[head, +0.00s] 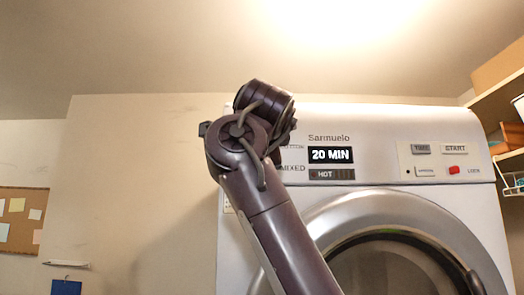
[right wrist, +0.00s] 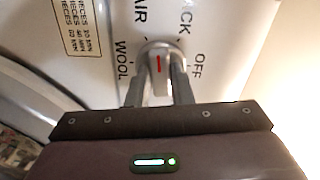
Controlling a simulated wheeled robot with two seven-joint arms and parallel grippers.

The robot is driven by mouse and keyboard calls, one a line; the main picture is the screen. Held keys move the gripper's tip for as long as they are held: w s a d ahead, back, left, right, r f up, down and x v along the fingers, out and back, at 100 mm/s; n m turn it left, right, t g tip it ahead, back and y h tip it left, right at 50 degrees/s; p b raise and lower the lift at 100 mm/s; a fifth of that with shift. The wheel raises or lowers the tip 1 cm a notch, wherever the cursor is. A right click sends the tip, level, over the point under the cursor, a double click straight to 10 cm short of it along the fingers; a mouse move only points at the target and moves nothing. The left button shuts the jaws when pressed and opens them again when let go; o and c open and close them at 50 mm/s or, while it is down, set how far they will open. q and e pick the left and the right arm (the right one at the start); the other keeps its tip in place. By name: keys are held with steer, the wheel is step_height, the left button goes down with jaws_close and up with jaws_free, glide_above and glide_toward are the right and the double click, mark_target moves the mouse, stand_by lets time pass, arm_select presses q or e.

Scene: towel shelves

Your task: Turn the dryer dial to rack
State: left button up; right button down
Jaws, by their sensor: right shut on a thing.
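The white dryer (head: 380,135) stands at the right of the head view; its display reads 20 MIN, with HOT below. The dial (right wrist: 158,48) shows in the right wrist view as a light grey knob with a red mark. Around it are the labels WOOL, AIR, a partly cut-off "CK" and OFF. The red mark lies roughly in line with the gap between AIR and "CK"; its exact setting is unclear. My right gripper (right wrist: 159,72) is shut on the dial, one finger on each side. In the head view my right arm hides the dial. My left gripper is out of view.
The round dryer door (head: 345,212) lies below the panel. Buttons, including START (head: 455,149) and a red one (head: 454,170), are at the panel's right. Wooden shelves (head: 505,98) stand at the right edge. A corkboard (head: 20,222) hangs on the left wall.

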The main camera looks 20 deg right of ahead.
steer(key=shift+r+m+p, duration=0.2)
steer(key=shift+m+p, duration=1.05)
steer(key=shift+m, duration=2.45)
steer(key=c, duration=1.3)
jaws_free()
steer(key=shift+d, duration=0.1)
steer(key=shift+f, duration=0.1)
